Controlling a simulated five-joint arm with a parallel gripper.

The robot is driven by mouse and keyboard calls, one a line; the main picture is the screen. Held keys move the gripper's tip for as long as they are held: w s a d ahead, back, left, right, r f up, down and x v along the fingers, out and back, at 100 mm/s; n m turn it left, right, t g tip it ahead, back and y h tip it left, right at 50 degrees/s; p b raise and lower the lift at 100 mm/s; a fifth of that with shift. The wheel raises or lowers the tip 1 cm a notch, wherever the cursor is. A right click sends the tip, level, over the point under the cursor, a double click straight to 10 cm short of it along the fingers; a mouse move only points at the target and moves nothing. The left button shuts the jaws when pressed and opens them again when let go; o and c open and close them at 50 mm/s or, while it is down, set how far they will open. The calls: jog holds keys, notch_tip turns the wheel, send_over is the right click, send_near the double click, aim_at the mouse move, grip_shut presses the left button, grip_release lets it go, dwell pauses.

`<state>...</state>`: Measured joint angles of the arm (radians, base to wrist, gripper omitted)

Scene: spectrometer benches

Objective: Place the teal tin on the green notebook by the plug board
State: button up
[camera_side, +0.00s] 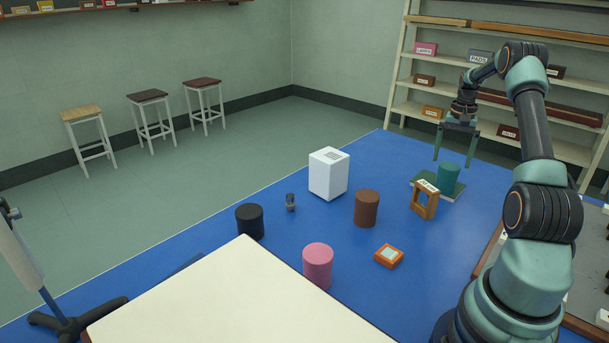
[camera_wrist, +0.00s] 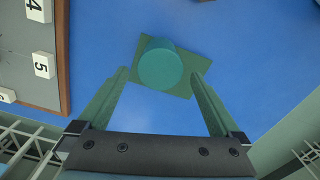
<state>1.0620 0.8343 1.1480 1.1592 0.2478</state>
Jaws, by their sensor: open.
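The teal tin (camera_side: 448,176) stands upright on the green notebook (camera_side: 456,195) at the right of the blue table. In the wrist view the tin (camera_wrist: 160,66) sits on the notebook (camera_wrist: 203,66), with part of the notebook showing around it. My gripper (camera_side: 454,160) is open and empty. Its fingertips are above the tin, one on each side of it in the side view. In the wrist view my gripper (camera_wrist: 161,73) has its two fingers spread, with the tin apart from them. The plug board (camera_wrist: 40,100) with numbered white blocks lies at the left of the wrist view.
A brown wooden frame (camera_side: 424,202) stands close in front of the notebook. A brown tin (camera_side: 367,208), a white box (camera_side: 328,174), an orange block (camera_side: 389,256), a pink tin (camera_side: 318,265) and a black tin (camera_side: 250,221) stand farther left. Shelves (camera_side: 440,87) rise behind the table.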

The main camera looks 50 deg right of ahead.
notch_tip(320, 180, up, 4)
jog(key=shift+r, duration=0.25)
jog(key=w+a+r+n+t+h, duration=0.1)
jog(key=w+a+r+n, duration=0.3)
jog(key=a, duration=0.7)
jog(key=w+a+r+n+t, duration=0.1)
jog(key=w+a+r+n, duration=0.1)
jog(key=w+a+r, duration=0.7)
jog(key=s+a+f+n+t, duration=0.1)
jog(key=s+a+n, duration=0.2)
jog(key=a, duration=0.6)
jog(key=s+a+f+n+t, duration=0.1)
jog(key=s+a+n, duration=0.2)
jog(key=a, duration=0.5)
jog(key=s+a+f+n+t+y, duration=0.1)
jog(key=s+a+n, duration=0.2)
jog(key=a, duration=0.6)
jog(key=shift+s+a+t, duration=0.3)
jog(key=shift+s, duration=0.45)
